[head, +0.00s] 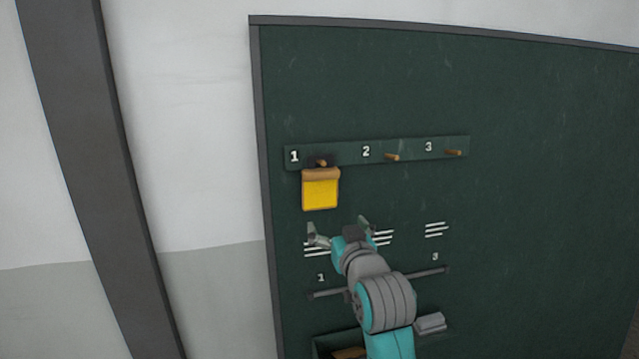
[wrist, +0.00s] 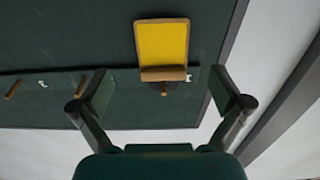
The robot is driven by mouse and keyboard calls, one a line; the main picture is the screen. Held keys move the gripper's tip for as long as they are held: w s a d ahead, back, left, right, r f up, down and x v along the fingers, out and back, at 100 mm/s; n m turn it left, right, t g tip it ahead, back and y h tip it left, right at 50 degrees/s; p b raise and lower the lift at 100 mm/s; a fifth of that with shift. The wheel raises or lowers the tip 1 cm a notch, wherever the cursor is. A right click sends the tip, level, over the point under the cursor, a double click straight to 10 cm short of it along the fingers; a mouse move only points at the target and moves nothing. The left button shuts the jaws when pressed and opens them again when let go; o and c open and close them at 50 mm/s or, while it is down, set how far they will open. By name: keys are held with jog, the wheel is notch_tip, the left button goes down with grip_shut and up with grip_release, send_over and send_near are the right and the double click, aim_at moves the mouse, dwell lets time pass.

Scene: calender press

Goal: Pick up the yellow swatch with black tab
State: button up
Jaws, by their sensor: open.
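The yellow swatch (head: 320,194) hangs at peg 1 (head: 321,163) on the green board, with a tan band along its top edge. A dark patch shows around the peg above the band; I cannot tell whether it is the black tab or shadow. In the wrist view, which is upside down, the yellow swatch (wrist: 162,42) lies beyond the fingertips, its tan band towards me. My gripper (head: 338,227) is open and empty, below and slightly right of the swatch in the head view. In the wrist view my gripper (wrist: 160,82) has its fingers spread wide.
Peg 2 (head: 392,157) and peg 3 (head: 454,152) on the numbered rail are bare. Below are white line marks, a thin grey bar (head: 432,272), a grey block (head: 430,323) and a partly hidden tray at the board's lower left. A dark post (head: 85,150) stands left.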

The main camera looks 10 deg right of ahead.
send_near(322, 180)
jog(key=f, duration=0.1)
jog(key=shift+w+r, duration=0.15)
jog(key=shift+w, duration=2.75)
jog(key=shift+w+r, duration=0.15)
jog(key=shift+w, duration=2.75)
jog(key=c, duration=0.8)
